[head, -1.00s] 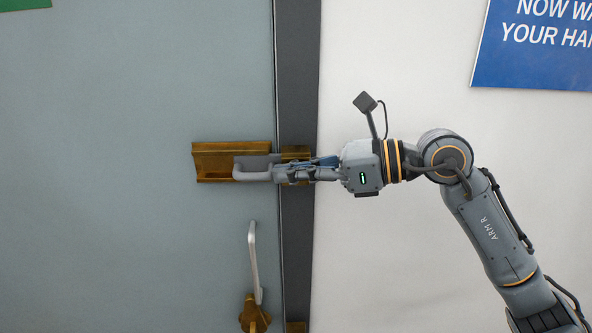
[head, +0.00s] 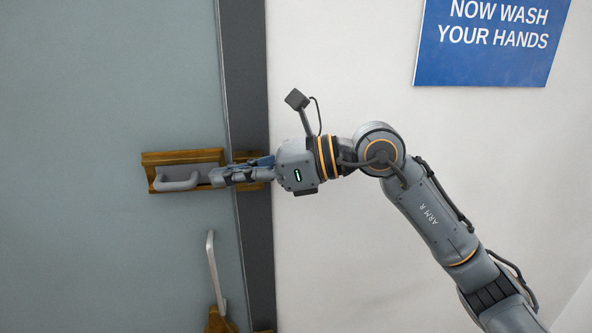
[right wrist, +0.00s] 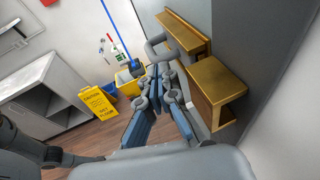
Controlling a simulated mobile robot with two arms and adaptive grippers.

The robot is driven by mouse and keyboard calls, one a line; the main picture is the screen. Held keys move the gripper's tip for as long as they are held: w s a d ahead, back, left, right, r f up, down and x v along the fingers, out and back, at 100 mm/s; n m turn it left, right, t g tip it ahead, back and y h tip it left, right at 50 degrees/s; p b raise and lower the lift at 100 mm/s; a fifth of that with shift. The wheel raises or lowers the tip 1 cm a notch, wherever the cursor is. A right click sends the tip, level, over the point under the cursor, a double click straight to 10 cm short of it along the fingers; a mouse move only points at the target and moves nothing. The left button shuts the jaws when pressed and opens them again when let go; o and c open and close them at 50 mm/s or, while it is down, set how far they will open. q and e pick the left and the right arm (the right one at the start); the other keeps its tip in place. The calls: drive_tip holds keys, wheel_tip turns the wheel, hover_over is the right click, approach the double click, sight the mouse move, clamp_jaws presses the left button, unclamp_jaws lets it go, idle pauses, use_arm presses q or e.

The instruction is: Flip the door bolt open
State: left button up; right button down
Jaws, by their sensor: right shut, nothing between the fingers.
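The door bolt has a grey loop handle (head: 177,184) set in a brass bracket (head: 183,157) on the grey door. The handle sits near the bracket's left end. A brass keeper (head: 262,175) is on the dark frame, partly hidden by my right gripper (head: 216,177). That gripper is shut and empty, pointing left, its tips at the right end of the handle. The right wrist view shows the handle (right wrist: 157,43) just beyond the closed fingertips (right wrist: 159,70); whether they touch is unclear. My left gripper is not in view.
A silver door handle (head: 213,268) hangs below the bolt. The dark door frame (head: 248,110) stands right of the door. A blue sign (head: 490,42) is on the white wall. The right wrist view shows a yellow floor sign (right wrist: 98,100) and a cabinet (right wrist: 45,95).

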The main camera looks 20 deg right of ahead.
drive_tip(key=b+v, duration=0.4)
drive_tip(key=v, duration=0.7)
drive_tip(key=shift+s, duration=0.2)
drive_tip(key=shift+w, duration=0.1)
